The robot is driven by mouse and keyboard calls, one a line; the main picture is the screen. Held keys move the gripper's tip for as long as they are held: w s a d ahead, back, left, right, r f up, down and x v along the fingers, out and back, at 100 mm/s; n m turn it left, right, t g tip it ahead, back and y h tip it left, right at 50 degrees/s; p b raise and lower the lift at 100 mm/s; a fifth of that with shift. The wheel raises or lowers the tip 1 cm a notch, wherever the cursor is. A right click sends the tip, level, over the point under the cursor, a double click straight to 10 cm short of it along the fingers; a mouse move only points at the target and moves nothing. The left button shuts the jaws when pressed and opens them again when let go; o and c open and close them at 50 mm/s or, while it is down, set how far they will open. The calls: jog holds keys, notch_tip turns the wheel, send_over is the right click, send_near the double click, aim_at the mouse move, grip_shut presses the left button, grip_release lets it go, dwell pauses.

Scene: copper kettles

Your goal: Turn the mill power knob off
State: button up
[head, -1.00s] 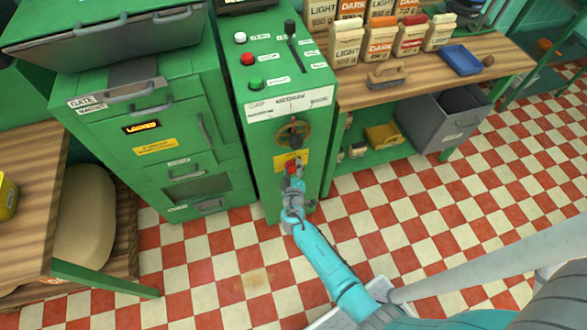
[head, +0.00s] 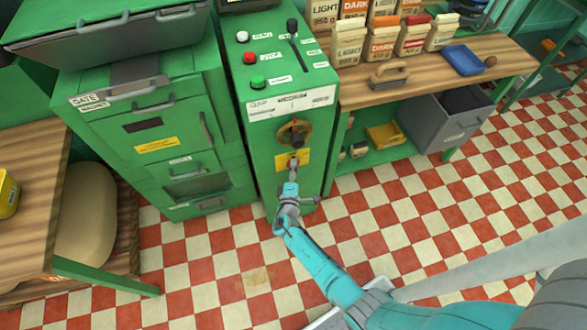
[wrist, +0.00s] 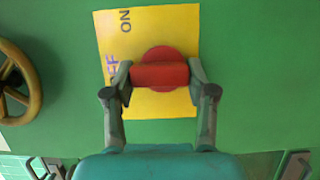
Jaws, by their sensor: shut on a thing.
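The power knob (wrist: 160,75) is a red bar on a round red base, set on a yellow plate (wrist: 145,20) in the wrist view. The plate carries the word ON near its top and a partly covered OFF at its left. My gripper (wrist: 160,74) has one finger at each end of the red bar, shut on it. The bar lies level across the wrist picture. In the head view my gripper (head: 293,168) reaches the yellow plate (head: 306,156) on the green control column (head: 262,160) and hides most of the knob.
A brown handwheel (head: 292,132) is just above the plate. White, red and green buttons (head: 257,82) and a lever (head: 292,28) are on the column top. Checkered floor (head: 400,220) is open at right.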

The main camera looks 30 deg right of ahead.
dwell(0.4)
jog(key=o, duration=1.2)
jog(key=shift+c, duration=0.2)
jog(key=v, duration=1.2)
